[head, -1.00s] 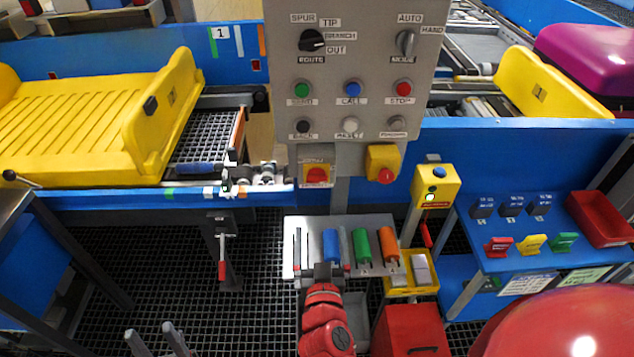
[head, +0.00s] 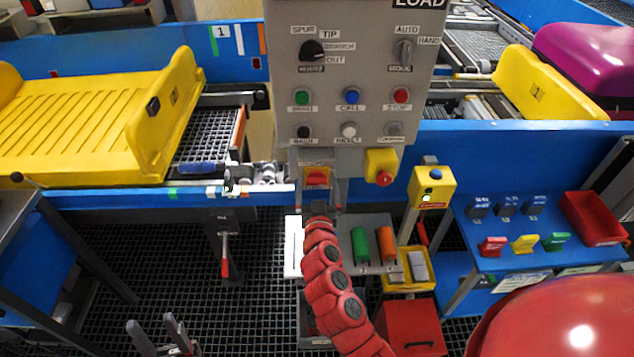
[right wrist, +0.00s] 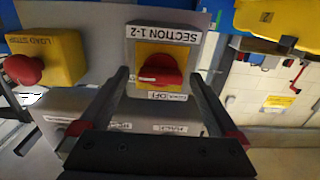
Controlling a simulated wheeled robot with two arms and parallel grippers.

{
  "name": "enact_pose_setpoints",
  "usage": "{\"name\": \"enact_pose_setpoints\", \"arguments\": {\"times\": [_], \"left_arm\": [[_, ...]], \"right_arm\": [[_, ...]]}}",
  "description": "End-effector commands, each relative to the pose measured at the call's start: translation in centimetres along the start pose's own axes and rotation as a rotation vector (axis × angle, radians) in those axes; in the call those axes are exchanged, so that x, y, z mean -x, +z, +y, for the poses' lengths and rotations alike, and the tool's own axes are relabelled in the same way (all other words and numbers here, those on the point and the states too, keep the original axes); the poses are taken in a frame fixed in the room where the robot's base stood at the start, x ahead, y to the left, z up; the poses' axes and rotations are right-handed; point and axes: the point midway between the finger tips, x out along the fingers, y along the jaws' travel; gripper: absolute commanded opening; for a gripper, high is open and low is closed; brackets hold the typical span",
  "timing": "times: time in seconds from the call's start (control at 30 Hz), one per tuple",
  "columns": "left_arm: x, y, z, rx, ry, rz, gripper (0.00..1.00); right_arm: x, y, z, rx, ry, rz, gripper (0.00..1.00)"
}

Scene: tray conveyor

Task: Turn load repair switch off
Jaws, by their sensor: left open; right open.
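The red rotary switch (head: 317,177) sits on a yellow plate under the grey panel. In the right wrist view the red knob (right wrist: 161,76) shows with its handle lying roughly crosswise, a "SECTION 1-2" label on the plate's upper edge and a small label below that I cannot read surely. My right gripper (head: 319,208) is just below the switch in the head view. In the right wrist view its open fingers (right wrist: 165,88) reach toward either side of the knob, with no contact visible. My left gripper (head: 152,322) is open and empty at the lower left.
A yellow box with a red stop button (head: 382,168) hangs beside the switch; it also shows in the right wrist view (right wrist: 45,60). The grey panel (head: 352,75) above carries knobs and buttons. A shelf with green and orange cylinders (head: 361,245) lies below. A yellow tray (head: 90,125) rests left.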

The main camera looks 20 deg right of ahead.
Motion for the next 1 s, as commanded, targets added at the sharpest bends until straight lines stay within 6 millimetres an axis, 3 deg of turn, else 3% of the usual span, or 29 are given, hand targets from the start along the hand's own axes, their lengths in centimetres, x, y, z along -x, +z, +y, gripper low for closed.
{"name": "enact_pose_setpoints", "arguments": {"times": [0.27, 0.73, 1.0], "left_arm": [[-0.01, 0.01, 0.00, 0.000, 0.000, 0.000, 0.50], [-0.02, 0.00, 0.00, 0.000, 0.000, 0.000, 0.50], [0.25, 0.05, 0.01, 0.000, 0.000, 0.000, 0.50]], "right_arm": [[-0.12, -0.04, -0.02, 0.000, -0.001, 0.001, 0.97], [-0.11, -0.08, -0.04, 0.000, -0.001, 0.002, 0.13], [-0.10, -0.05, -0.09, 0.027, -0.002, 0.004, 0.12]]}}
